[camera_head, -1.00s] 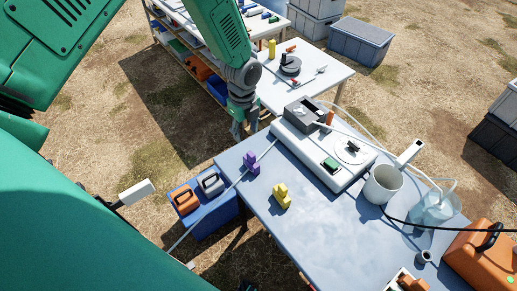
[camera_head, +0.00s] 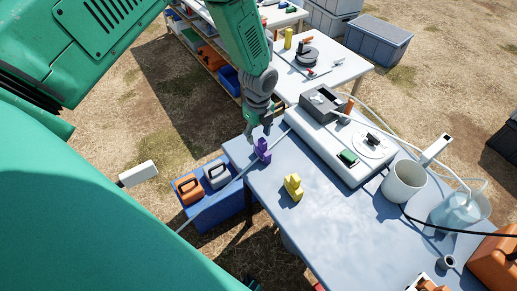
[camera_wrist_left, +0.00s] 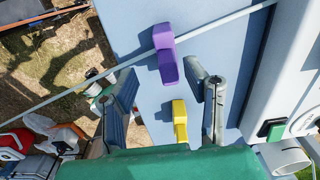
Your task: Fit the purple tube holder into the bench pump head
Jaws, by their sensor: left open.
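My left gripper (camera_head: 259,132) is open just above and behind the holder. In the left wrist view its two fingers (camera_wrist_left: 170,85) are spread, with the purple holder beyond the tips and nothing held. The bench pump (camera_head: 335,135) is a white unit with a grey box head (camera_head: 321,101) and a round dial plate. My right gripper is not seen.
A yellow holder (camera_head: 293,187) stands on the bench right of the purple one. A white bucket (camera_head: 403,181), a clear jug (camera_head: 457,213) and an orange case (camera_head: 496,262) stand to the right. A blue crate (camera_head: 216,204) with two cases sits beside the bench. The front middle bench is clear.

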